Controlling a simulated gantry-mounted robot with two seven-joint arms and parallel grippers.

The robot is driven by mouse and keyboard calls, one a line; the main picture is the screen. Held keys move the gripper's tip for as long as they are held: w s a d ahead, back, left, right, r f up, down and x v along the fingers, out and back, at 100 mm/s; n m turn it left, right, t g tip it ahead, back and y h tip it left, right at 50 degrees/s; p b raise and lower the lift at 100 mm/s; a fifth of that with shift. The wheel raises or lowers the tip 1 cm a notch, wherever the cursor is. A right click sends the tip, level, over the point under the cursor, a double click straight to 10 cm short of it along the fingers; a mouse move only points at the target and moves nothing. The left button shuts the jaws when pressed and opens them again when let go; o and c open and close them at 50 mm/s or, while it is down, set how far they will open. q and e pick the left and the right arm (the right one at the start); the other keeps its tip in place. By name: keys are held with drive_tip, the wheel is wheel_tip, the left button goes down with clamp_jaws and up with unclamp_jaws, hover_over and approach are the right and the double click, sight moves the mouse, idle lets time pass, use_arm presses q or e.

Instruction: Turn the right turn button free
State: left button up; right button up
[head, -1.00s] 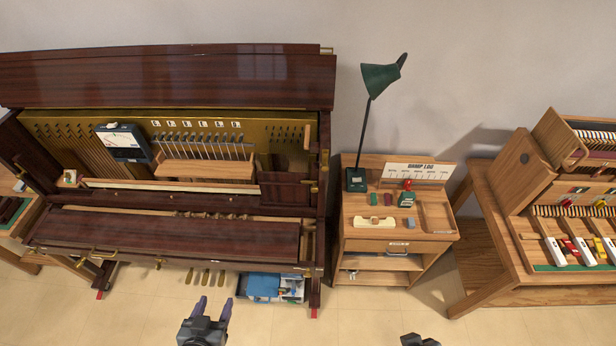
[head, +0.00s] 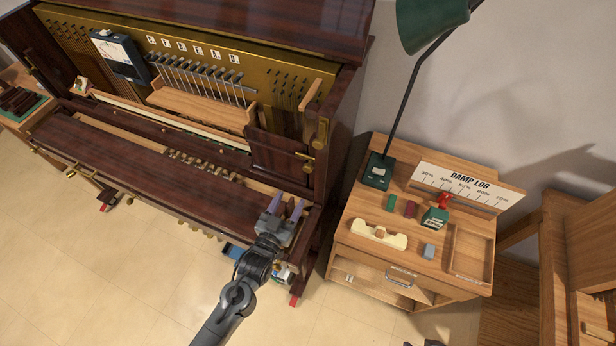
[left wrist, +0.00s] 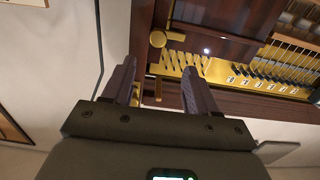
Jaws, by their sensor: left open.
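On the right end of the piano's upper case, a brass turn button (head: 320,133) sits on the side post. A second brass fitting (head: 306,156) lies just below it, against the dark panel (head: 273,155). My left gripper (head: 281,207) is open and empty, in front of and below the fittings, near the key lid's right end. Its two fingers also show in the left wrist view (left wrist: 160,70), apart from the knob.
A wooden cabinet (head: 350,230) with a green lamp (head: 425,20) and small items stands right of the piano. The piano's key lid (head: 130,150) runs left of my gripper. A dark piece at the bottom edge may be my right gripper (head: 433,343).

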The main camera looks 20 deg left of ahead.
sight(307, 170)
use_arm(q)
drive_tip(key=w, duration=0.9)
drive_tip(key=shift+w+d+r, duration=0.1)
drive_tip(key=shift+w+d, duration=0.25)
drive_tip(key=shift+d, duration=0.05)
drive_tip(key=shift+w, duration=0.6)
use_arm(e)
drive_tip(key=shift+w+d+r, duration=0.2)
drive_tip(key=shift+w+d, duration=0.2)
use_arm(q)
drive_tip(key=c, duration=1)
drive_tip(key=shift+c, duration=0.2)
use_arm(e)
drive_tip(key=shift+a, duration=0.15)
